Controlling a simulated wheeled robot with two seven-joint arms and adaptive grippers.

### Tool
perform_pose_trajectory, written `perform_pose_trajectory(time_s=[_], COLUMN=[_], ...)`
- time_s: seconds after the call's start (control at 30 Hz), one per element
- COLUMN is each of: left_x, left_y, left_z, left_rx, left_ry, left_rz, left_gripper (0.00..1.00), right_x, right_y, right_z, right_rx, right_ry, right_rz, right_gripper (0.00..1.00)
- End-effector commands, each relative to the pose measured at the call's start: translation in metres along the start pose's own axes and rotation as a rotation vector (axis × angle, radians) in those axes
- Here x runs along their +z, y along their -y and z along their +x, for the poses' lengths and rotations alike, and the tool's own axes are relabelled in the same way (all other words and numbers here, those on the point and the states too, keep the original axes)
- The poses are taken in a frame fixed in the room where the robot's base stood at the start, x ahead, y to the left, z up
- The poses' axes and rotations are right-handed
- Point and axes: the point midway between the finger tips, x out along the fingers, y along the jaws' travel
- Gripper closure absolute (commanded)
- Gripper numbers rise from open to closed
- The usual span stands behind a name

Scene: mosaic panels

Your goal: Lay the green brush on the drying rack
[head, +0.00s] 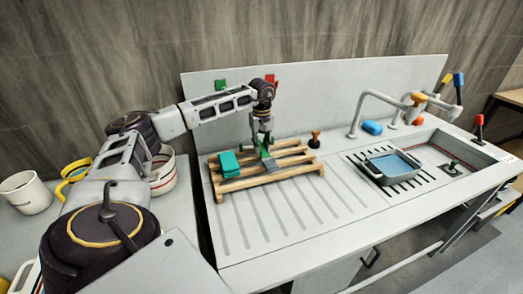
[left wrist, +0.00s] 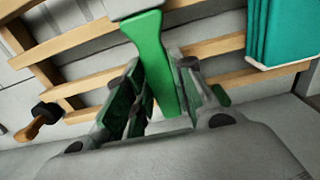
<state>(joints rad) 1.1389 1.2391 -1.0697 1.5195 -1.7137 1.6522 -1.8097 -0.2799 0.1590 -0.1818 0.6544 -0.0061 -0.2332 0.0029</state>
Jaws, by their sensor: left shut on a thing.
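My left gripper (head: 264,140) is above the wooden drying rack (head: 270,179) and is shut on the green brush. In the left wrist view, the brush's green handle (left wrist: 151,52) runs between the fingers (left wrist: 150,95), and its pale grey head is at the top edge. In the head view, the grey head (head: 269,162) is low over the middle slats, beside the teal folded stack. I cannot tell whether the brush touches the slats. The gripper partly hides the handle. My right gripper is not in view.
The teal stack (head: 229,163) lies on the rack's left end. A dark stamp-like tool with a wooden handle (head: 315,139) stands behind the rack's right end. A grey tray (head: 390,167) and the sink are to the right. The ribbed drainboard (head: 285,215) in front is clear.

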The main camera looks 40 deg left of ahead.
Motion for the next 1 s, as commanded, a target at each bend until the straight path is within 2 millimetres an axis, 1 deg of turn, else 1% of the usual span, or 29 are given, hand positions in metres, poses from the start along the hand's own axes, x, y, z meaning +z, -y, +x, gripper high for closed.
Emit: perform_pose_trajectory(time_s=[0.1,0.2,0.4,0.63,0.67,0.8,1.0], left_x=[0.0,0.0,0.0,0.0,0.0,0.0,0.0], left_y=[0.001,0.001,0.0,0.0,0.0,0.0,0.0], left_z=[0.013,0.017,0.018,0.02,0.02,0.02,0.019], left_rx=[-0.001,-0.001,0.0,0.0,0.0,0.0,0.0], left_ry=[0.0,0.0,0.0,0.0,0.0,0.0,0.0], left_rz=[0.0,-0.001,-0.001,-0.001,0.0,0.0,0.0], left_gripper=[0.99,0.99,0.99,0.99,0.73,0.55,0.54], right_x=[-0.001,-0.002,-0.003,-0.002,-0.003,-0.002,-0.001], right_y=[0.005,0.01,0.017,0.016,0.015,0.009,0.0], right_z=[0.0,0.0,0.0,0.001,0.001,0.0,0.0], right_rx=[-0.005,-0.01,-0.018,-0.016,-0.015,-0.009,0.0], right_ry=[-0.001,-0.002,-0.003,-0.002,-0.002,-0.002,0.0], right_rz=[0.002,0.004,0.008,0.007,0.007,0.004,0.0], right_gripper=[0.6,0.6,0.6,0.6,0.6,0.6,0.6])
